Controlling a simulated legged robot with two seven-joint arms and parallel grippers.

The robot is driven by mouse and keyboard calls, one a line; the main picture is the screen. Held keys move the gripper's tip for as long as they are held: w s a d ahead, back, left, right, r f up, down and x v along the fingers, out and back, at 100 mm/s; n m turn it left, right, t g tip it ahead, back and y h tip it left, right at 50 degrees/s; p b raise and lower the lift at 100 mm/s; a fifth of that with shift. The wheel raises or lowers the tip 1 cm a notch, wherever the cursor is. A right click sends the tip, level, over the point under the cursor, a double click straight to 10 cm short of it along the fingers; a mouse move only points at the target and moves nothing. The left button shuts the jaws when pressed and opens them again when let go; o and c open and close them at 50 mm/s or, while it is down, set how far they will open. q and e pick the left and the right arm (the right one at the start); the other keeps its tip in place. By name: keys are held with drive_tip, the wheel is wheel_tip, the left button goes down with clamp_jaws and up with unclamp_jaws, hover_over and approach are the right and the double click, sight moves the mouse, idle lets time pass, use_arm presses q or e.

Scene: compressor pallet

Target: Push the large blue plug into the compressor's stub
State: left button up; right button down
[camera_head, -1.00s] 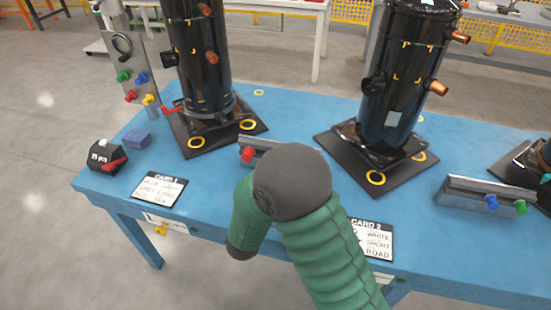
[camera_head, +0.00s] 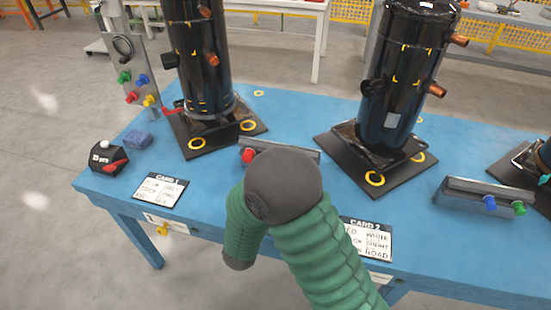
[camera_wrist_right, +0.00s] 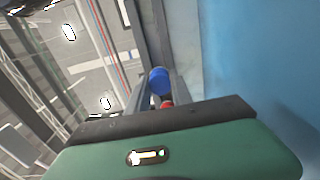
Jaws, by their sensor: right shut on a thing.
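A blue plug (camera_wrist_right: 160,80) shows in the right wrist view, between two grey finger-like bars of my right gripper (camera_wrist_right: 161,92). The gripper appears shut on it. A small red piece (camera_wrist_right: 167,104) lies just below the plug; I cannot tell what it is. In the head view my green right arm hides this gripper. The left compressor (camera_head: 203,75) has a copper stub (camera_head: 213,60) on its right side. The middle compressor (camera_head: 402,75) has copper stubs (camera_head: 437,89) on its right. I cannot tell which stub is meant. My left gripper is out of view.
A rail with a red plug (camera_head: 248,156) lies before the left compressor. Another rail (camera_head: 462,197) holds blue (camera_head: 489,203) and green (camera_head: 519,208) plugs.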

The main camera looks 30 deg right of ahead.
drive_tip(key=shift+p+v, duration=0.7)
drive_tip(key=shift+v, duration=1.2)
drive_tip(key=shift+r, duration=0.1)
idle(0.5)
